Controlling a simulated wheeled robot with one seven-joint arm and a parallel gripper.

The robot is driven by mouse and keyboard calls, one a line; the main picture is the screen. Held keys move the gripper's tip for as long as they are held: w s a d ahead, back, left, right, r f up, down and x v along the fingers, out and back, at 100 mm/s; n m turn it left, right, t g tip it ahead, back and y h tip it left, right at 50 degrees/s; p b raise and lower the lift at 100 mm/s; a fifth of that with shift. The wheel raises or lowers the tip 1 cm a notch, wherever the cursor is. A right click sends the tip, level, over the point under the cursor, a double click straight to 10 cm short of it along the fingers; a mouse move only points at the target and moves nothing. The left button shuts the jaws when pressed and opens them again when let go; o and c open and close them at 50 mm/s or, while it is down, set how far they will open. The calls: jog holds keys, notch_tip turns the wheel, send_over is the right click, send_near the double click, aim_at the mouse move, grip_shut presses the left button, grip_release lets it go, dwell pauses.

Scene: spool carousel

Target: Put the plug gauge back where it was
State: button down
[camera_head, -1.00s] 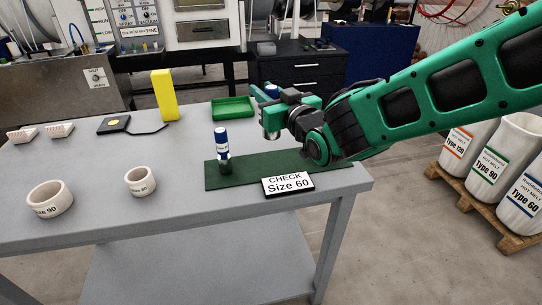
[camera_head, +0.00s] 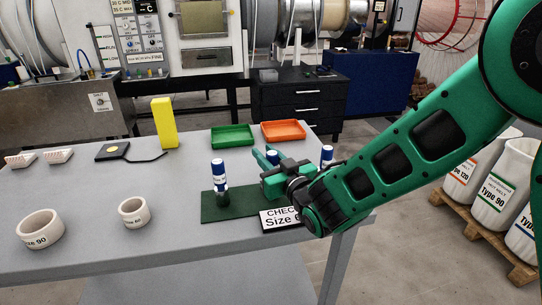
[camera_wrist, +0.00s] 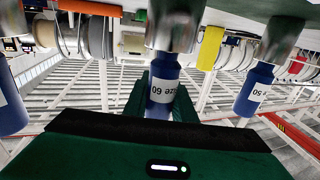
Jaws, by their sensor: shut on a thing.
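My gripper (camera_head: 265,157) is over the dark green mat (camera_head: 212,211) and is shut on a plug gauge (camera_wrist: 163,92). The gauge has a blue handle, a white label that reads upside down as "ize 60", and a steel end. In the wrist view the handle is between the two fingers and the steel end points to the mat side. Whether that end touches the mat is hidden. Similar gauges stand upright on either side, one at the left (camera_head: 219,180) and one at the right (camera_head: 327,154). A sign (camera_head: 279,219) in front begins with "CHEC" and "Size"; my arm covers the rest.
Green (camera_head: 233,136) and orange (camera_head: 283,131) trays lie behind the mat. A yellow block (camera_head: 164,123) stands at the back left. Two white rings (camera_head: 40,231) (camera_head: 134,213) are at the front left. The table between them is clear.

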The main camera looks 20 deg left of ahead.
jog(key=c, duration=1.5)
grip_release()
jog(key=shift+r, duration=0.1)
jog(key=v, duration=1.1)
jog(key=shift+s+d, duration=0.1)
jog(key=shift+d, duration=0.15)
jog(key=shift+r, duration=0.1)
jog(key=shift+d, duration=0.15)
